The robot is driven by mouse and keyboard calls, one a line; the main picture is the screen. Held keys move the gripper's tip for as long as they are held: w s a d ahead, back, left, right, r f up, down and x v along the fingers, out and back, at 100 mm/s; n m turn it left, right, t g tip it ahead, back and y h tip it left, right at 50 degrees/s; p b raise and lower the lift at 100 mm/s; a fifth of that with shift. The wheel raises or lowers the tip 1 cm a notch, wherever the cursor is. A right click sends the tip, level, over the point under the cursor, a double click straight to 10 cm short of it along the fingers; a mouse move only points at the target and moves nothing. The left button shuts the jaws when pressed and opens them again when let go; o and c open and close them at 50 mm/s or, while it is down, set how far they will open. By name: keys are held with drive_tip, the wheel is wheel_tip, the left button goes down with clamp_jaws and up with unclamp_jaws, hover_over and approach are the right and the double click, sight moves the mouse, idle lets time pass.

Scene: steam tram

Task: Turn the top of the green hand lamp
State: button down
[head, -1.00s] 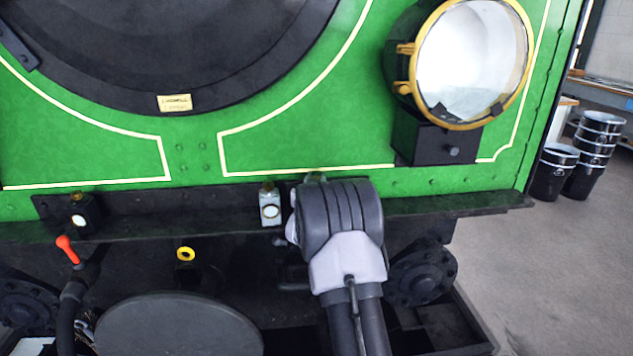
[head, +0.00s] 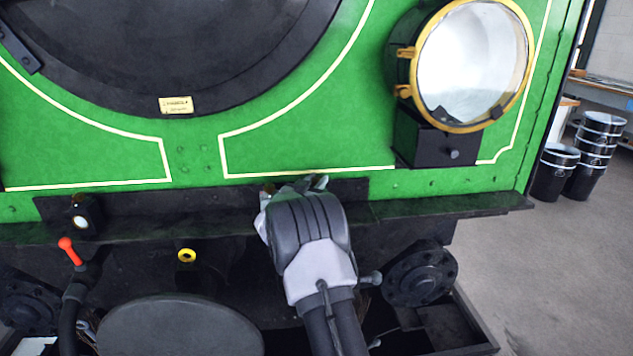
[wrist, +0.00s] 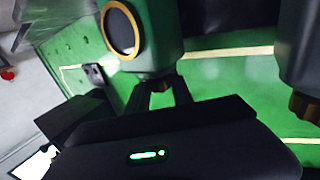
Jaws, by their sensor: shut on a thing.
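In the wrist view, the green hand lamp (wrist: 158,38) hangs upside down in the picture, with a yellow-rimmed dark round lens on its side. Its small brass top (wrist: 166,86) sits between the fingers of my gripper (wrist: 162,92), which is shut on it. In the head view, my gripper (head: 312,184) is at the ledge below the green front panel. My wrist hides the green lamp there.
A dark lamp with a brass top (wrist: 304,104) stands close beside my gripper in the wrist view. A black lamp (head: 82,216) stands left on the ledge (head: 440,208). A big brass-rimmed headlamp (head: 474,62) is above right. Black buckets (head: 553,172) stand on the floor.

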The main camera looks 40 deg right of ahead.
drive_tip(key=c, duration=1.1)
unclamp_jaws()
drive_tip(key=p+v, duration=0.4)
drive_tip(key=v, duration=1.3)
drive_tip(key=shift+a, duration=0.2)
drive_tip(key=shift+s, duration=0.1)
